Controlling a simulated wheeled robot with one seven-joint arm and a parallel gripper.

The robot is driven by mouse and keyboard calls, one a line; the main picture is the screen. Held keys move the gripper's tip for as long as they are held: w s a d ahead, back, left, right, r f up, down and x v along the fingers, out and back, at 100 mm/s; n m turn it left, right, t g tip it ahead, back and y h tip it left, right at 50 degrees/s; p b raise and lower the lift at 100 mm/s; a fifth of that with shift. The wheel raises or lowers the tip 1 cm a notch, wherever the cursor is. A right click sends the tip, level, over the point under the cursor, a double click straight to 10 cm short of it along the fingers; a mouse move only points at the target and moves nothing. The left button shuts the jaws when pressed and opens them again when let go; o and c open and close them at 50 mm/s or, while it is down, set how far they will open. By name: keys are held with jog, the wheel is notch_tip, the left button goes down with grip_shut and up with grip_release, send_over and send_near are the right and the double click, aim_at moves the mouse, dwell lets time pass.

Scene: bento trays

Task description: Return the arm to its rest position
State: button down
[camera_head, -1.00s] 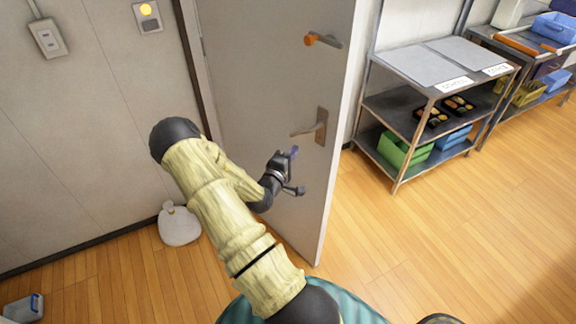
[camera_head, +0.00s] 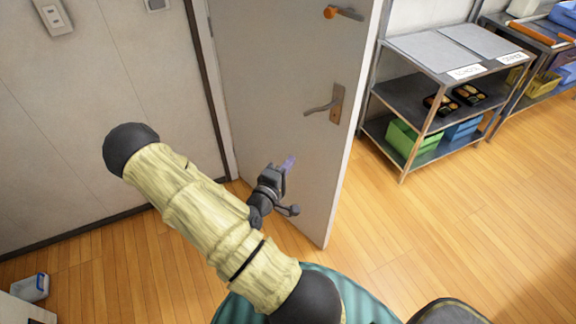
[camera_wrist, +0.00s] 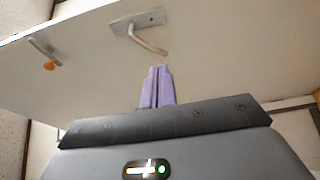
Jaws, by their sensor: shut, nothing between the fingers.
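My gripper (camera_head: 289,162) is in front of the lower part of an open grey door (camera_head: 270,70) in the head view. Its two purple fingers (camera_wrist: 157,86) are together in the wrist view, with nothing between them. My arm, in a cream sleeve, stretches across the lower left of the head view with its elbow bent. The gripper is below the door's lever handle (camera_head: 318,109) and appears apart from it. The lever also shows in the wrist view (camera_wrist: 148,40).
A metal shelf rack (camera_head: 408,98) with bento trays (camera_head: 468,95), a green bin (camera_head: 406,140) and a blue bin (camera_head: 461,131) stands right of the door. An orange-tipped hook (camera_head: 331,13) sits high on the door. Wooden floor (camera_head: 470,220) is clear at right. A wall is at left.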

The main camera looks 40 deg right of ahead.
dwell(0.5)
jog(key=w+a+f+m+y+p, duration=0.1)
jog(key=w+a+m+y, duration=0.2)
jog(key=a+y, duration=0.4)
jog(key=w+a+m+y, duration=0.25)
jog(key=a+y, duration=0.35)
jog(key=a, duration=0.3)
jog(key=s+a+r+n+g+y+p, duration=0.1)
jog(key=s+a+r+y, duration=0.3)
jog(key=s+a+r, duration=0.4)
jog(key=a+r+n+g, duration=0.1)
jog(key=a+r, duration=0.2)
jog(key=r, duration=0.1)
jog(key=shift+s+g, duration=0.15)
jog(key=shift+g, duration=0.15)
